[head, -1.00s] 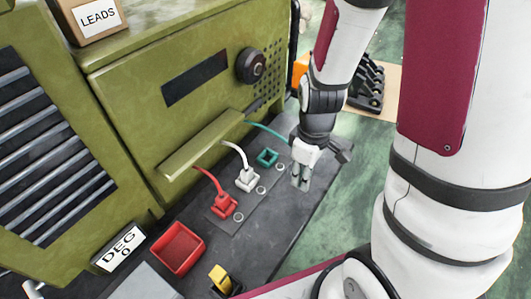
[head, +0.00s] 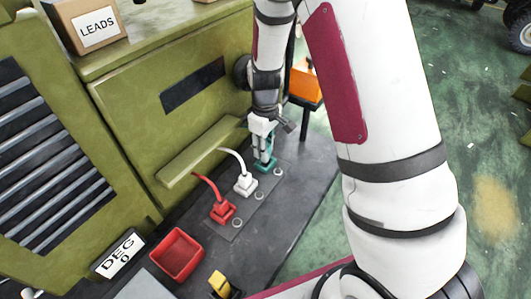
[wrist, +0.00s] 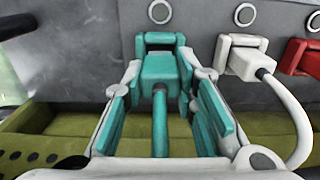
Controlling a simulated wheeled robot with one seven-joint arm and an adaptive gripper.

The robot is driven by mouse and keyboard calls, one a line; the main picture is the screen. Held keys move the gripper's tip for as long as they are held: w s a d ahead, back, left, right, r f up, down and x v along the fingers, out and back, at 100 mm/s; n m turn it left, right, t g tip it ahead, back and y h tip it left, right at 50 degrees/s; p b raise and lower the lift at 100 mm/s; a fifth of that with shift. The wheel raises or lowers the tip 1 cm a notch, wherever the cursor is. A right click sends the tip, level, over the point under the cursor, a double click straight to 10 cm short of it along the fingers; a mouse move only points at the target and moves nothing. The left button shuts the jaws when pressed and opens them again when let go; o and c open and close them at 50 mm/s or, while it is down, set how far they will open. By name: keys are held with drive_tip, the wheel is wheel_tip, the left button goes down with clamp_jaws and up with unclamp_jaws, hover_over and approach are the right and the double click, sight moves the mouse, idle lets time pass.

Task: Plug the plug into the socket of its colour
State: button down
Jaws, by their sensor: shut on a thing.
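The teal plug (wrist: 158,72) is between the two fingers of my gripper (wrist: 163,95), which is shut on it; its teal cable runs back toward the camera. The teal socket (wrist: 180,42) is right at the plug's front in the wrist view. In the head view my gripper (head: 264,155) points down over the teal socket (head: 272,166), the far one in the row. The plug is at the socket, but I cannot tell how deep it sits. The white plug (head: 245,184) and red plug (head: 222,211) sit in the sockets of their own colours.
The olive cabinet (head: 130,120) with a ledge (head: 200,155) stands close behind the row. The dark bench top is clear to the right.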

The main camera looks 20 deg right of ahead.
drive_tip(key=shift+f, duration=1.25)
drive_tip(key=shift+f, duration=0.1)
drive_tip(key=c, duration=1.3)
unclamp_jaws()
drive_tip(key=shift+f, duration=0.1)
